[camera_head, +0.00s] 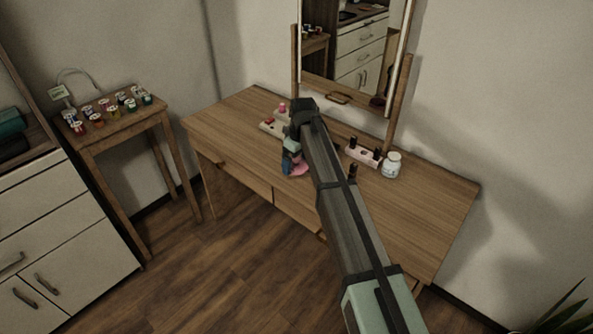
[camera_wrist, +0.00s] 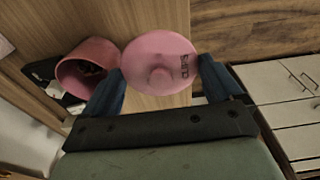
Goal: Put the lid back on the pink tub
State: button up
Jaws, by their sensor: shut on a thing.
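The pink lid (camera_wrist: 158,52) is round, with a small knob and dark lettering near its edge. My gripper (camera_wrist: 160,78) has its blue fingers on either side of the lid and is shut on it. In the head view the lid (camera_head: 299,169) shows as a pink patch beside my gripper (camera_head: 289,163), over the front part of the wooden table. The pink tub (camera_wrist: 84,66) is uncovered, with dark contents inside. I cannot make out the tub in the head view, where my arm covers part of the table.
On the table (camera_head: 225,120) stand a white jar (camera_head: 391,165), a pale holder with dark bottles (camera_head: 363,154) and a small tray with bottles (camera_head: 272,127). A mirror (camera_head: 345,45) rises at the back. The table's left and right ends are clear.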

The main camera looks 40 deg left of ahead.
aim_at(296, 159)
jog(key=r, duration=0.3)
jog(key=shift+w+a, duration=0.1)
jog(key=shift+w, duration=0.2)
jog(key=w+r, duration=0.4)
jog(key=w, duration=0.6)
jog(key=shift+m, duration=0.4)
jog(key=shift+a+f, duration=0.2)
jog(key=shift+f, duration=1.5)
jog(key=shift+a+f, duration=0.2)
jog(key=shift+f, duration=1.5)
jog(key=shift+f, duration=0.15)
jog(key=o, duration=0.7)
jog(key=shift+r, duration=0.2)
jog(key=shift+r, duration=3.3)
